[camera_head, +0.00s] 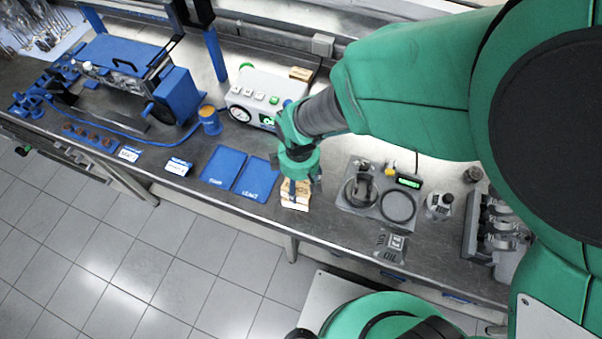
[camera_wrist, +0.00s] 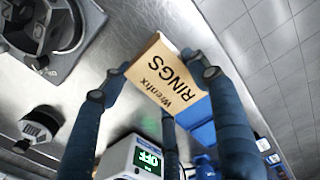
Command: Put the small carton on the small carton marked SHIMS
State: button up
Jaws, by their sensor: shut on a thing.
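My gripper (camera_wrist: 160,85) is shut on a small tan carton (camera_wrist: 165,78) printed "RINGS" and "Wrenfix". In the head view, this carton (camera_head: 295,202) shows below my gripper (camera_head: 294,184), over the bench's front part, just right of the blue mats. I cannot tell whether it touches the bench or something under it. Another small tan carton (camera_head: 301,74) lies at the back of the bench, by the white test unit; its print is too small to read. I cannot read the word SHIMS on anything in view.
The white gauge unit (camera_head: 258,92) stands behind my gripper. Blue mats (camera_head: 256,179) lie to the left. A grey plate with round recesses (camera_head: 378,192), a display (camera_head: 408,183) and an OIL mat (camera_head: 392,244) are to the right. The bench's front edge is close.

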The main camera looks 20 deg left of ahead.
aim_at(298, 187)
jog(key=shift+w+a, duration=0.1)
jog(key=shift+w+a, duration=0.15)
jog(key=shift+f, duration=1.8)
jog(key=shift+f+b, duration=0.1)
jog(key=shift+b, duration=0.2)
jog(key=o, duration=1.2)
notch_tip(298, 187, up, 12)
jog(key=shift+r+p, duration=0.15)
jog(key=shift+p, duration=0.5)
